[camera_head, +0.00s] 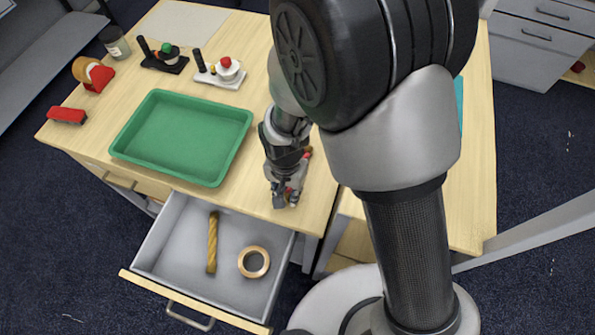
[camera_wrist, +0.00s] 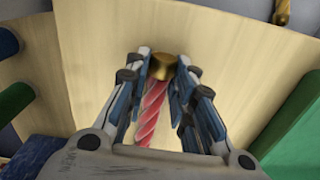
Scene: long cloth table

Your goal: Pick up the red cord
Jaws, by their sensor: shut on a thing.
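The red cord (camera_wrist: 152,112) is a twisted red piece with a brass-coloured end, seen between my fingers in the wrist view. My gripper (camera_wrist: 165,85) is shut on it, near the brass end. In the head view my gripper (camera_head: 283,200) is low over the table's front edge, right of the green tray. There the cord (camera_head: 307,153) shows only as a small red bit beside the gripper; the rest is hidden by my gripper. I cannot tell whether the cord still touches the table.
The green tray (camera_head: 122,148) is empty. The open drawer (camera_head: 172,225) below holds a yellow twisted piece (camera_head: 212,243) and a tape ring (camera_head: 254,262). A red stapler-like block (camera_head: 67,115), a jar (camera_head: 114,42) and small stands are at the left and back.

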